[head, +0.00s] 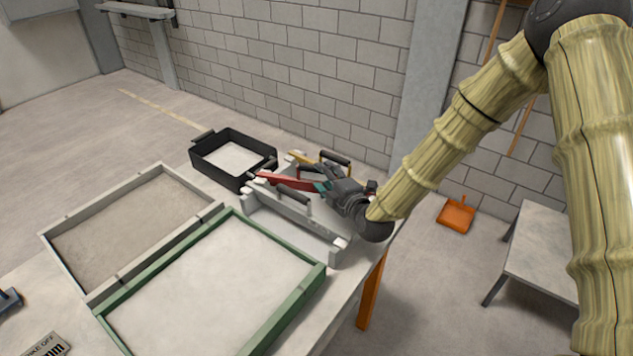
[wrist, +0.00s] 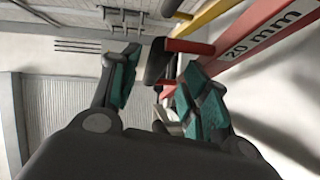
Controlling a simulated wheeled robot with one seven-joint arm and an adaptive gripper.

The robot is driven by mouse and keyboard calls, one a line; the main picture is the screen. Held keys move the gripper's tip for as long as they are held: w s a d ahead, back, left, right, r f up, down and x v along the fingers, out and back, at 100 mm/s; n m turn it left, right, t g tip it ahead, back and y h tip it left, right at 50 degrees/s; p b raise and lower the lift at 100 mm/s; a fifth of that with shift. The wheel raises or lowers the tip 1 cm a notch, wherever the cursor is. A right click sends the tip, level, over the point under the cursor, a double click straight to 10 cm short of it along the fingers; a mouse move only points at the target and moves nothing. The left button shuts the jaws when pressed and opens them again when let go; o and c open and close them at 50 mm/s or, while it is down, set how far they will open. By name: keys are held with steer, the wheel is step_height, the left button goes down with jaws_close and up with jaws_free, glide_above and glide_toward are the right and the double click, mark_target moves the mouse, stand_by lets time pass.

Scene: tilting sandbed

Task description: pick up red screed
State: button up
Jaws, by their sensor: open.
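The red screed (head: 283,180) sits in a pale rack (head: 290,222) on the table in the head view. In the wrist view the red screed (wrist: 258,42) runs along the upper right and bears the label "20 mm". Its dark handle (wrist: 156,62), on red brackets, shows between my fingertips. My gripper (head: 322,187) is at the right end of the visible red bar, with its teal pads apart. In the wrist view my gripper (wrist: 160,75) is open around the handle's line. I cannot tell whether a pad touches it. My gripper hides part of the screed in the head view.
A yellow screed (head: 303,158) with a dark handle lies just behind the red one. A black tray (head: 235,182) stands left of the rack. A green frame (head: 283,312) and a grey frame (head: 75,266) hold sand at the front. A block wall stands behind.

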steer(key=shift+r+p+x, duration=0.1)
steer(key=shift+p+x, duration=0.35)
steer(key=shift+x, duration=0.7)
steer(key=shift+r+p+x, duration=0.15)
steer(key=shift+p+x, duration=0.3)
steer(key=shift+x, duration=0.7)
steer(key=shift+a, duration=0.1)
jaws_close()
